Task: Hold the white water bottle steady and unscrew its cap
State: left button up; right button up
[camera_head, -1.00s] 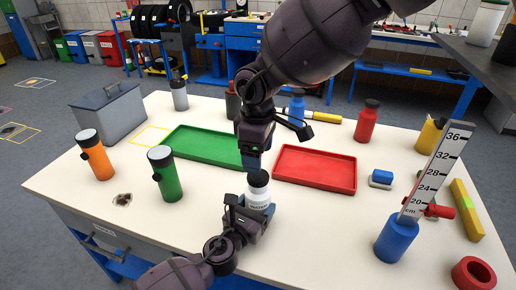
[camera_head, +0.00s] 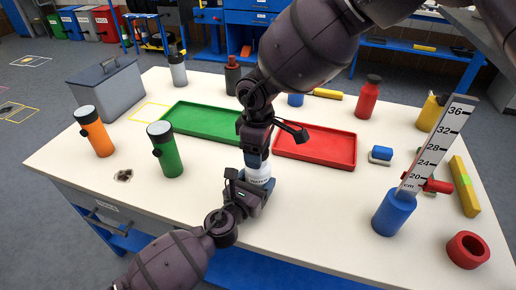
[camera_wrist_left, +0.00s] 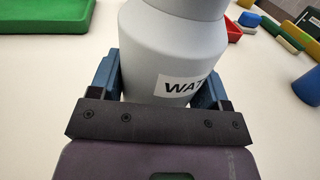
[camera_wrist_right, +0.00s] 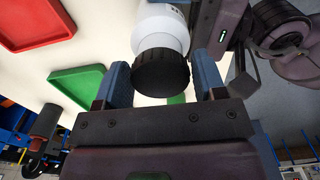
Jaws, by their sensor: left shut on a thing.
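The white water bottle (camera_head: 259,174) stands upright at the table's front middle, and its "WAT" label shows in the left wrist view (camera_wrist_left: 172,50). My left gripper (camera_head: 255,190) is shut around the bottle's body. My right gripper (camera_head: 256,158) is right above the bottle, pointing down, and hides the cap in the head view. In the right wrist view the black ribbed cap (camera_wrist_right: 161,73) sits on the bottle between the fingers of my open right gripper. Contact between fingers and cap cannot be told.
A green tray (camera_head: 200,121) and a red tray (camera_head: 316,148) lie just behind. Orange (camera_head: 95,132) and green (camera_head: 165,150) flashlights stand to the left. A blue holder with a ruler (camera_head: 393,212) and a red ring (camera_head: 467,250) are at the right.

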jog(key=c, duration=0.7)
jog(key=shift+o, duration=0.2)
jog(key=n, duration=0.5)
jog(key=shift+n, duration=0.4)
jog(key=n, duration=0.4)
jog(key=shift+n, duration=0.3)
jog(key=n, duration=1)
jog(key=shift+n, duration=0.4)
jog(key=n, duration=1.8)
jog(key=shift+r+n, duration=0.1)
jog(key=shift+n, duration=0.3)
jog(key=n, duration=0.4)
jog(key=o, duration=1)
